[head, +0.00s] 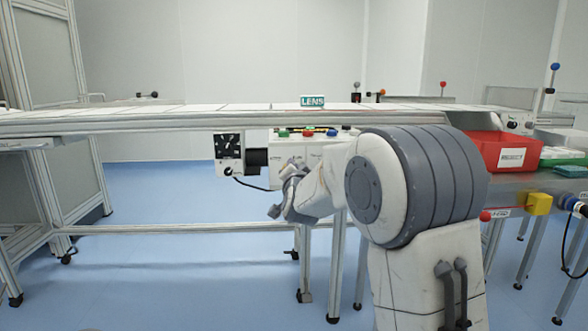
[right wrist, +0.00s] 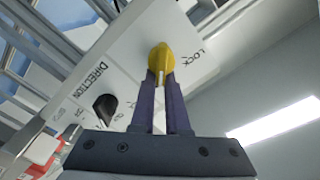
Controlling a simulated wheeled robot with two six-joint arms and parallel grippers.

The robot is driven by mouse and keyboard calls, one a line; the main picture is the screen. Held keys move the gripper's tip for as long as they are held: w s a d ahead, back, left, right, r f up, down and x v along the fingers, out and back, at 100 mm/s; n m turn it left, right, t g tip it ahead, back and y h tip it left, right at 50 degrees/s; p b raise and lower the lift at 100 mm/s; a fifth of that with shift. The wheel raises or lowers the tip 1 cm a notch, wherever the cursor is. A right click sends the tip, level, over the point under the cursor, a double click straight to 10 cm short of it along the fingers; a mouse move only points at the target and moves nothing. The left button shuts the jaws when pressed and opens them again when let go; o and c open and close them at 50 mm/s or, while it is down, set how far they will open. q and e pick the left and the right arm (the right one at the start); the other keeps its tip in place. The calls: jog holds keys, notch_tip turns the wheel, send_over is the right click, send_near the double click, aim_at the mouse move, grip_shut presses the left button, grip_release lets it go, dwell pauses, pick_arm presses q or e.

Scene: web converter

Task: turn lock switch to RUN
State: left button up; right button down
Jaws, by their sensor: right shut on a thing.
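The lock switch is a yellow knob (right wrist: 161,55) on a white panel (right wrist: 130,52) in the right wrist view, beside the printed word LOCK. My right gripper (right wrist: 161,76) has its two fingers closed on this knob. In the head view my right gripper (head: 290,188) is in front of and just below the control box (head: 287,149) under the conveyor. The knob itself cannot be made out there. RUN lettering is not legible, so the knob's setting cannot be told. My left gripper is not in view.
The conveyor (head: 200,120) runs above, with a LENS sign (head: 312,101). A dial box (head: 229,153) hangs to the left. A red bin (head: 497,151) stands at right.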

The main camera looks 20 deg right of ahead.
jog(key=shift+w+a+f, duration=0.1)
jog(key=shift+a+f, duration=0.3)
jog(key=shift+f, duration=0.15)
jog(key=c, duration=0.7)
grip_release()
jog(key=shift+w+a, duration=0.1)
jog(key=shift+d+r, duration=0.25)
jog(key=p+v, duration=0.2)
jog(key=v, duration=0.8)
jog(key=shift+s+a+p, duration=0.1)
jog(key=shift+s+p, duration=0.25)
jog(key=shift+p, duration=0.05)
jog(key=shift+a, duration=0.1)
